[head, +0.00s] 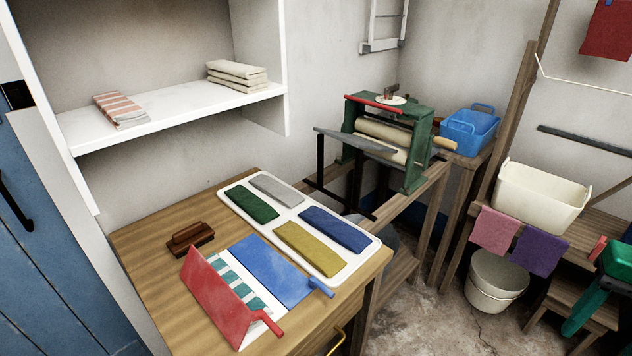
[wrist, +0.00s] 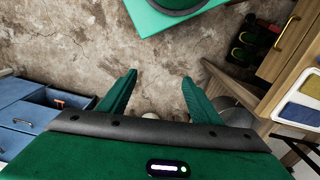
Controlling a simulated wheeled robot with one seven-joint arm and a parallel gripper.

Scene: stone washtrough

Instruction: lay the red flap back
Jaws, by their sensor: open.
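A folding board lies on the wooden table in the head view. Its red flap (head: 214,303) stands up at a slant on the left side, with a red handle (head: 270,324) at its near end. Its blue flap (head: 272,270) lies flat on the right, with a blue handle (head: 321,288). A white and teal striped cloth (head: 236,287) lies between them, partly hidden by the red flap. My gripper (wrist: 158,77) has green fingers spread apart and empty in the wrist view, above the bare floor. Green parts of mine show at the right edge of the head view, far from the board.
A white tray (head: 229,191) with several folded cloths lies behind the board. A brown brush (head: 190,238) lies to its left. A green mangle (head: 416,160) stands beyond the table (head: 145,235). Blue drawers (wrist: 22,118) show at the wrist view's left.

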